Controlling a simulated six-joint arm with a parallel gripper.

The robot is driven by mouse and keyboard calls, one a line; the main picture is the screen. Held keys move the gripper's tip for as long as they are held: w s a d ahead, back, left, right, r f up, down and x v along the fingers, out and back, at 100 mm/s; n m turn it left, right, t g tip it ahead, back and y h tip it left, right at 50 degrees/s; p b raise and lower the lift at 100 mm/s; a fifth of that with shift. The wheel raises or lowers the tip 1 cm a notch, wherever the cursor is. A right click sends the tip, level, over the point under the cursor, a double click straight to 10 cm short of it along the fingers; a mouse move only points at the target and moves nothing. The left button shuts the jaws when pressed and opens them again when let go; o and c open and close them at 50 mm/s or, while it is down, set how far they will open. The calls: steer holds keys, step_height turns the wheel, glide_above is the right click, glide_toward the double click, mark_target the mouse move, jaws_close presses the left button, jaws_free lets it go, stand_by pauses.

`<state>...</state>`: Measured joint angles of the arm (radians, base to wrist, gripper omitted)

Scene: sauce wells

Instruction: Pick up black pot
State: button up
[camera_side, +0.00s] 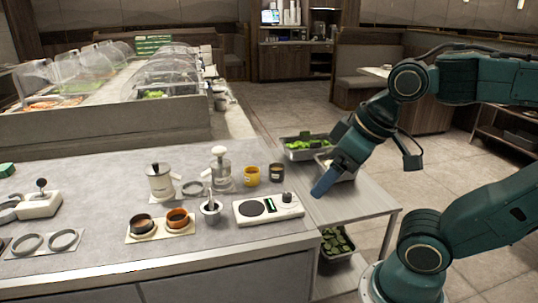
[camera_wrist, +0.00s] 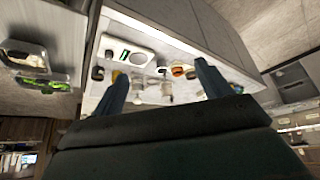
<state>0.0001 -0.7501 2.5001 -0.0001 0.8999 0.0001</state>
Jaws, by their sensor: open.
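A small black pot (camera_side: 277,173) stands upright on the grey counter in the side view, right beside a yellow pot (camera_side: 251,176). Another dark pot (camera_side: 141,223) sits in a pale two-well holder (camera_side: 160,236), next to an orange pot (camera_side: 178,218). My gripper (camera_side: 324,183) is to the right of the standing black pot, beyond the counter's right edge and clear of it. In the wrist view my gripper (camera_wrist: 161,88) has its two fingers wide apart with nothing held. A dark pot (camera_wrist: 97,73) shows small beside the left finger there.
A white scale (camera_side: 268,208) lies near the counter's right edge. A white mortar (camera_side: 211,211) and two pump dispensers (camera_side: 160,184) (camera_side: 220,170) stand left of it. Food trays (camera_side: 306,148) sit on a lower side shelf.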

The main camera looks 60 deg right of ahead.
stand_by(0.5)
steer(key=w+d+r+m+g, duration=0.2)
steer(key=w+d+m, duration=0.3)
steer(key=w, duration=0.4)
steer(key=w+d+r+m+g, duration=0.1)
steer(key=w+d+r+m, duration=0.1)
steer(key=w+d, duration=0.6)
steer(key=w+d+f+m+g, duration=0.1)
steer(key=w+d+f+m, duration=0.1)
steer(key=w+d+f, duration=0.2)
steer(key=w+d+f+m, duration=0.2)
steer(key=w+d+f, duration=0.2)
steer(key=d, duration=0.5)
steer(key=w+d+f+m+g, duration=0.1)
steer(key=w+d+f+m, duration=0.2)
steer(key=d+f, duration=0.3)
steer(key=shift+w+d+g, duration=0.3)
steer(key=shift+w+d, duration=0.05)
steer(key=shift+w, duration=0.1)
steer(key=shift+f, duration=0.2)
glide_above(277, 173)
steer(key=w+d, duration=0.2)
steer(key=shift+s+d+f, duration=0.1)
steer(key=shift+f, duration=2)
steer(key=shift+s+d+f, duration=0.1)
steer(key=shift+f, duration=1.95)
